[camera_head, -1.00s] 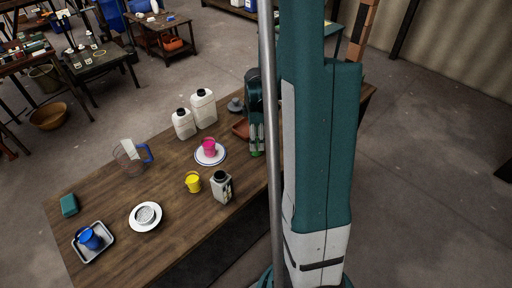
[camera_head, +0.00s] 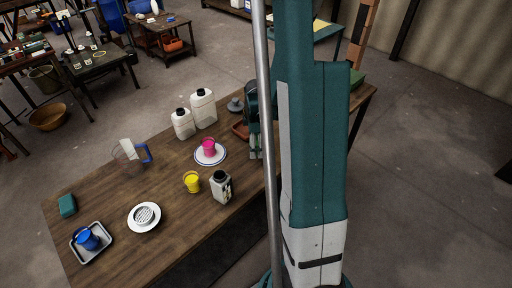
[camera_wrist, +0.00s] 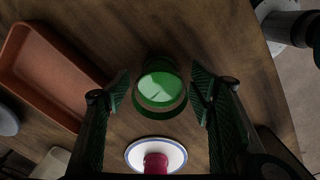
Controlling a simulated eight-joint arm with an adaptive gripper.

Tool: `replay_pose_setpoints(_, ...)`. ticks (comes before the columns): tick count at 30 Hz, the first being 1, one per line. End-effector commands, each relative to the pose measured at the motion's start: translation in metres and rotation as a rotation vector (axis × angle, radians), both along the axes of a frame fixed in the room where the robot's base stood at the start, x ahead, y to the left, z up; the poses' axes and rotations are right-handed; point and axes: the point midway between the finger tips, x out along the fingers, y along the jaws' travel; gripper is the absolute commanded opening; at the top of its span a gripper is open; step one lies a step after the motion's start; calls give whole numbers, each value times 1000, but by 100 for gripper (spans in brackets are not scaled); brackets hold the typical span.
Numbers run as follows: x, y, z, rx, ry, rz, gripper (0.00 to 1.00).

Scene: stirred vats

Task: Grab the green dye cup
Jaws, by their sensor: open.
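The green dye cup (camera_wrist: 160,86) stands on the wooden table in the wrist view, seen from above with its round rim towards the camera. My gripper (camera_wrist: 161,94) is open, with one finger on each side of the cup. Gaps show between the fingers and the cup, and nothing is held. In the head view my gripper (camera_head: 256,155) is low over the table's right part, partly behind my arm. I cannot make out the green cup there.
A pink cup (camera_head: 209,146) on a white plate (camera_head: 199,160) stands close by. A terracotta tray (camera_wrist: 85,81) lies left of the gripper in the wrist view. A yellow cup (camera_head: 192,183), a dark-capped bottle (camera_head: 221,190) and two white jugs (camera_head: 203,110) (camera_head: 183,125) stand on the table (camera_head: 110,190).

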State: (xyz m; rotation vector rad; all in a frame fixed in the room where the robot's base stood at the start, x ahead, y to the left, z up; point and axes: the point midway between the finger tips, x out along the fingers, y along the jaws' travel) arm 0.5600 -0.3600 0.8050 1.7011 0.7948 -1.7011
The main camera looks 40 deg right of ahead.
Motion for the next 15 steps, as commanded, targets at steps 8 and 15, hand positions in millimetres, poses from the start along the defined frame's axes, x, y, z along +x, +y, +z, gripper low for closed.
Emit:
replay_pose_setpoints(8,0,0,0,0,0,0,44)
replay_pose_setpoints(15,0,0,0,0,0,0,20)
